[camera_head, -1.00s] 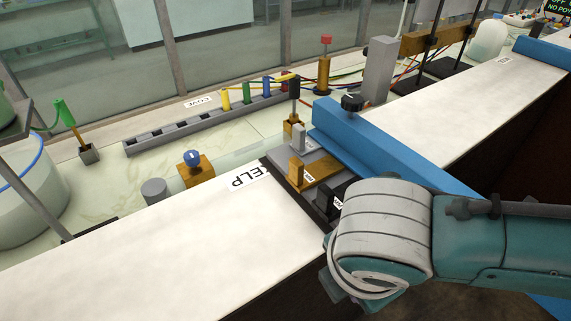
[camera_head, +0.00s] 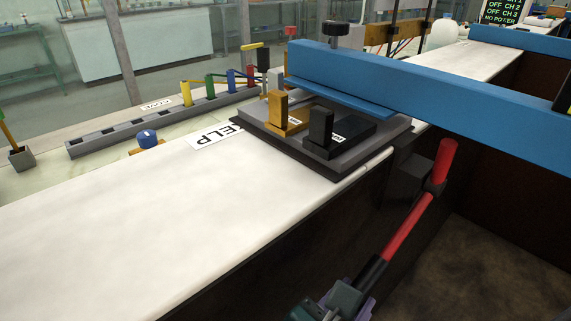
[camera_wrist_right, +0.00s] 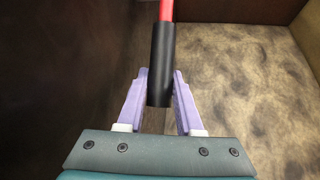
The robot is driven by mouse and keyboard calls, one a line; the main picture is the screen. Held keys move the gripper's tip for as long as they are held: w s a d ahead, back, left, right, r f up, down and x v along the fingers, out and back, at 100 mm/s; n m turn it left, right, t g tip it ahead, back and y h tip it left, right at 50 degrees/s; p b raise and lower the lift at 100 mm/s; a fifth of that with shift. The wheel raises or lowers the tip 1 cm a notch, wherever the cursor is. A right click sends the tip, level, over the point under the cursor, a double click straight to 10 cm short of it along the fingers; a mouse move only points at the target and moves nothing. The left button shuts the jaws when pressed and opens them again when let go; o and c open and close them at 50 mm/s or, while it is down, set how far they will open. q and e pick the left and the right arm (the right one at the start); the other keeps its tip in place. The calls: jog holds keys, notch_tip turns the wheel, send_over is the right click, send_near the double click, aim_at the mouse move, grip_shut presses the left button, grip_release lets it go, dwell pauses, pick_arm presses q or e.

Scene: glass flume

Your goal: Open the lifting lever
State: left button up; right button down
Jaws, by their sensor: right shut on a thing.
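The lifting lever (camera_head: 405,229) is a red bar with a black grip at its lower end. It slants from the dark front wall down toward the bottom of the head view, and its upper end meets a dark bracket (camera_head: 408,176). My right gripper (camera_head: 358,290) is at the bottom of the head view, at the lever's black grip. In the right wrist view, the purple fingers of my right gripper (camera_wrist_right: 160,92) are shut on the black grip (camera_wrist_right: 161,62), one on each side. The red bar (camera_wrist_right: 166,10) runs on above the grip. My left gripper is not in view.
A white worktop (camera_head: 120,240) lies above the dark wall. A grey fixture (camera_head: 265,130) with yellow and black blocks sits at its edge, beneath a long blue beam (camera_head: 450,100). A brown floor (camera_head: 500,255) lies open below right.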

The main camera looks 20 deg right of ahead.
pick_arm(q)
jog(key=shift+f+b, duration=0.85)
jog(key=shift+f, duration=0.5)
pick_arm(e)
jog(key=shift+w+d+f+h, duration=0.1)
jog(key=shift+d+f+h, duration=0.15)
jog(key=shift+f, duration=0.15)
jog(key=shift+w+d+f+h, duration=0.15)
jog(key=shift+f+h, duration=0.1)
jog(key=shift+f, duration=0.15)
jog(key=shift+s, duration=0.1)
jog(key=c, duration=0.6)
grip_release()
jog(key=shift+r, duration=0.1)
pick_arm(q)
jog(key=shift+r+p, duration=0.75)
pick_arm(e)
jog(key=v, duration=0.9)
jog(key=shift+s+a+r, duration=0.1)
jog(key=shift+s+a, duration=0.2)
